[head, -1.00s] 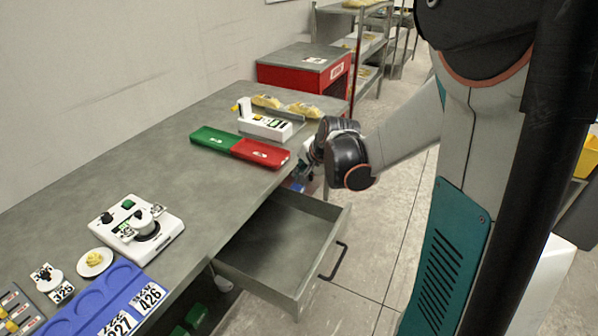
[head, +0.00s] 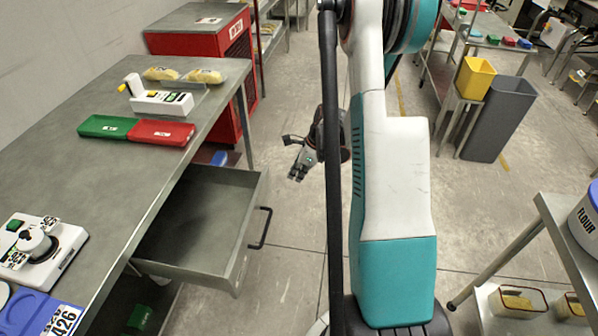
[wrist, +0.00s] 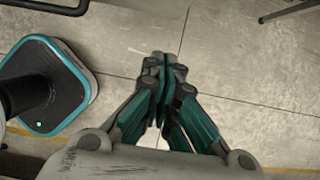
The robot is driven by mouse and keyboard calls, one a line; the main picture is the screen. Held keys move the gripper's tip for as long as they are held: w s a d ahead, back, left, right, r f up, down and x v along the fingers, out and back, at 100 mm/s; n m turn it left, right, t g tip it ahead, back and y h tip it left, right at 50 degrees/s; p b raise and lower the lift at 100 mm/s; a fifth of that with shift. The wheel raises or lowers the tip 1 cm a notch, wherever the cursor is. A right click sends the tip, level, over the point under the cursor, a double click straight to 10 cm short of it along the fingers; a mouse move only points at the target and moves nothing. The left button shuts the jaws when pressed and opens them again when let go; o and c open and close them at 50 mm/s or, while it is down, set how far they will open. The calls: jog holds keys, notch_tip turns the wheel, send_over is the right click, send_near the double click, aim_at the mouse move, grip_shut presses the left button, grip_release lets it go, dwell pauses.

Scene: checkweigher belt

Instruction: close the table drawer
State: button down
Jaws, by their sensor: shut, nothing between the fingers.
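The grey metal table drawer (head: 200,222) is pulled out from under the steel table (head: 140,172). It is empty, and its black bar handle (head: 262,228) is on the front panel, facing right. My gripper (head: 297,178) hangs over the open floor, to the right of the drawer and apart from it. In the wrist view my gripper (wrist: 163,62) is shut and empty, with its fingers together above the floor. A piece of a dark bar, perhaps the drawer handle, shows at the top left corner of the wrist view.
A green tray (head: 108,126), a red tray (head: 162,132) and a white device (head: 160,102) stand on the table. A red cabinet (head: 210,70) is behind it. A shelf with a flour tub (head: 588,225) is at right. Floor right of the drawer is clear.

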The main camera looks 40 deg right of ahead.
jog(key=w+a+f+b, duration=0.3)
jog(key=w+f, duration=0.1)
jog(key=shift+w+a+f, duration=0.35)
jog(key=shift+w+f, duration=0.05)
